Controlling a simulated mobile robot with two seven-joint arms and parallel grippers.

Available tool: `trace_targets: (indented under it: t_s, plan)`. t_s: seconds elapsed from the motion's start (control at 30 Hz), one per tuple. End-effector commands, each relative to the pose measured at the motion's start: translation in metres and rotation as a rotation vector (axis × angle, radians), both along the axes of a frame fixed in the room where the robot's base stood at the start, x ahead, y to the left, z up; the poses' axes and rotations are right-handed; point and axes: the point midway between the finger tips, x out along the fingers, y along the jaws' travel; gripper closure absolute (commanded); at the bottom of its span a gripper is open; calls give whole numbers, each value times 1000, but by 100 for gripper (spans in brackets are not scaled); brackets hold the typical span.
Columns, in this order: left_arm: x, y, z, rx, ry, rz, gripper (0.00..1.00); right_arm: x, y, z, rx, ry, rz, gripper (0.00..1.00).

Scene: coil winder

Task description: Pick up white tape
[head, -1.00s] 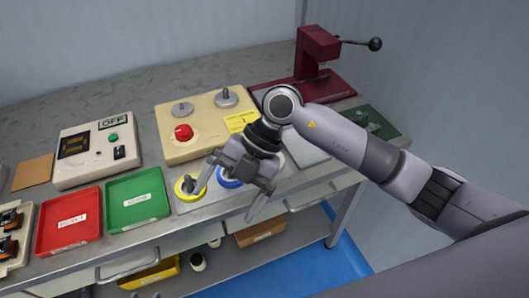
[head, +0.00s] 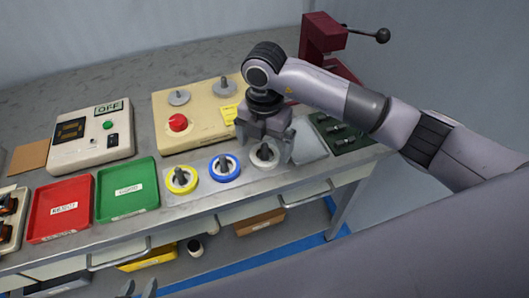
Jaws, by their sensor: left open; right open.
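The white tape roll (head: 263,164) sits on a dark peg at the right end of a row of tapes on the bench. A blue tape (head: 225,176) and a yellow tape (head: 180,188) stand on pegs to its left. My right gripper (head: 265,149) is open above the white tape, pointing down, with one finger to each side of it in the picture. I cannot tell whether the fingers touch the roll. My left gripper (head: 138,290) shows only its fingertips at the bottom edge, open and away from the tapes.
A beige winder box (head: 190,132) with a red knob stands behind the tapes. Green (head: 145,205) and red (head: 75,195) trays lie to the left. A dark red press (head: 322,40) stands at the back right, with a dark green tray (head: 345,140) in front.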

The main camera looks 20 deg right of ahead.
Motion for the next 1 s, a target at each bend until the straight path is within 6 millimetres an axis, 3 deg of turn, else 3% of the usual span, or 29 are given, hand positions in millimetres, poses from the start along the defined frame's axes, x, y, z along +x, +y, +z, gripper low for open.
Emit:
trace_targets:
  t_s: [0.17, 0.43, 0.6, 1.0]
  plan:
    - [0, 0, 3, 0, 0, 0, 57, 0, 0, -21, 1, 1, 1, 0]
    - [0, 0, 2, 0, 1, 0, 57, 0, 0, -24, 1, -1, 1, 0]
    - [0, 0, 2, 0, 1, 0, 57, 0, 0, -24, 1, 0, 2, 55]
    - [0, 0, 2, 0, 1, 0, 57, 1, 0, -20, 2, -2, 2, 58]
